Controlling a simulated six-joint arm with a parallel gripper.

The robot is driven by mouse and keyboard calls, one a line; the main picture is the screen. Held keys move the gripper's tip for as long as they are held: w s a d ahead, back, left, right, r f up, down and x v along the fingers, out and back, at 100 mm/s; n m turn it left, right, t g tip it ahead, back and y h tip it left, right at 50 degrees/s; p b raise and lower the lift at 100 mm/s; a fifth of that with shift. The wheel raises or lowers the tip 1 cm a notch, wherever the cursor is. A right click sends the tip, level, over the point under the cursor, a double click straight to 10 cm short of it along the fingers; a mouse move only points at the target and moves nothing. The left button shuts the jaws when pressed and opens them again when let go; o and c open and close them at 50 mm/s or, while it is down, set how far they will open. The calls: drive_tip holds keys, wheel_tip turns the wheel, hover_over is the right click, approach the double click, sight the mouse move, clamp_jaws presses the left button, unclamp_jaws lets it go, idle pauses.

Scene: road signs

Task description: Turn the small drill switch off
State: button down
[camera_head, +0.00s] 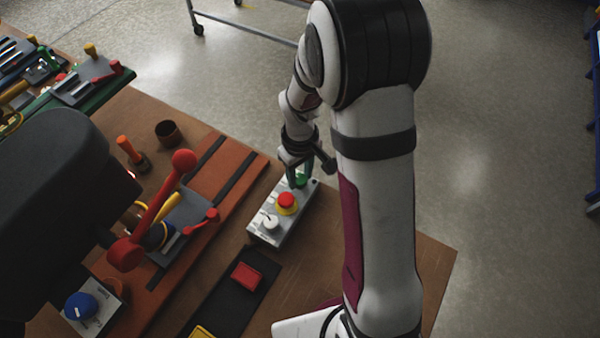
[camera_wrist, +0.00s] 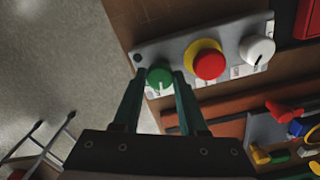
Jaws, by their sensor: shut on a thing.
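A grey control box (camera_head: 298,208) lies on the wooden bench near its far right edge. In the wrist view the box (camera_wrist: 226,36) carries a green knob (camera_wrist: 159,80) with a white mark, a red mushroom button (camera_wrist: 209,65) on a yellow collar, and a white knob (camera_wrist: 258,50). Small labels sit beside them, too small to read, so I cannot tell which control is the drill switch. My gripper (camera_wrist: 160,73) has its two fingers on either side of the green knob, shut on it. In the head view my gripper (camera_head: 301,178) partly hides that knob.
A red-handled lever machine (camera_head: 153,208) stands left of the box. A blue knob (camera_head: 79,305) on a white plate is at the lower left. A red block (camera_head: 246,275) lies on a dark mat in front. A dark cup (camera_head: 168,132) stands behind.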

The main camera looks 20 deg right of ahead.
sight(300, 178)
drive_tip(key=shift+m, duration=2.2)
drive_tip(key=c, duration=0.7)
unclamp_jaws()
drive_tip(key=shift+c, duration=0.2)
wheel_tip(300, 178, up, 16)
drive_tip(key=shift+f, duration=0.1)
